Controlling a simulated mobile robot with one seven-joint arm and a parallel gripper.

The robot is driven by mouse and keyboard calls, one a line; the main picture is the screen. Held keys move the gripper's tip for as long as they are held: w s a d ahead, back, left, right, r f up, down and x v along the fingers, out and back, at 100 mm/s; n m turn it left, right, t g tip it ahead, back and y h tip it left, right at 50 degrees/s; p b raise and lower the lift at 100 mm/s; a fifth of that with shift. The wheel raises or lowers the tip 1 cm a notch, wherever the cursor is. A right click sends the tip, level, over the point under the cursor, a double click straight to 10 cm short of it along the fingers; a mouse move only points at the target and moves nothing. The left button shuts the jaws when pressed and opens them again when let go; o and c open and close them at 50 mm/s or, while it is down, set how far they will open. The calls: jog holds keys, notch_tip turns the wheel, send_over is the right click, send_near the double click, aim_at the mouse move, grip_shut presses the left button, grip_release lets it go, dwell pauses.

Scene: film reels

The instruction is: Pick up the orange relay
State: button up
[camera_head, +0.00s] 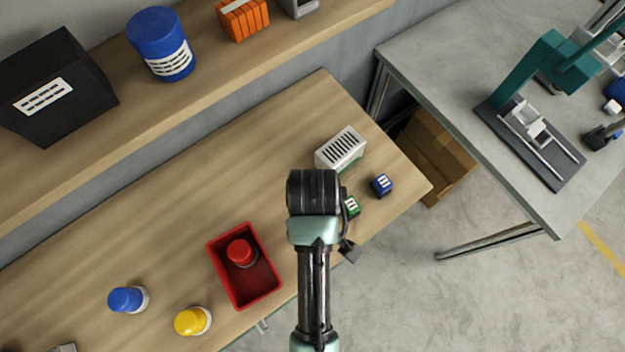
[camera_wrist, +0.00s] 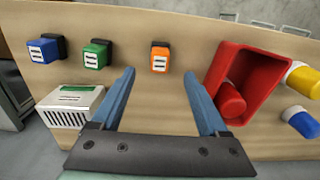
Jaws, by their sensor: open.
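The orange relay (camera_wrist: 160,58) is a small block with a white label and a dark base, on the wooden table in the wrist view. It stands upright between the green relay (camera_wrist: 96,54) and the red bin (camera_wrist: 258,75). My gripper (camera_wrist: 159,73) is open and empty, its two blue fingers pointing toward the table with the orange relay seen in the gap between their tips. The relay looks apart from both fingers. In the head view my arm hides the orange relay and the fingers.
A blue relay (camera_head: 381,185) and a white vented box (camera_head: 341,147) stand on the table (camera_head: 165,240). The red bin (camera_head: 258,291) holds a red-capped container (camera_head: 241,253). Blue-capped (camera_head: 126,299) and yellow-capped (camera_head: 190,321) containers stand left of the bin. A shelf (camera_head: 205,95) runs behind.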

jog(key=shift+w+f+p, duration=0.1)
jog(key=shift+f+p, duration=0.65)
jog(key=shift+f, duration=3.5)
grip_shut()
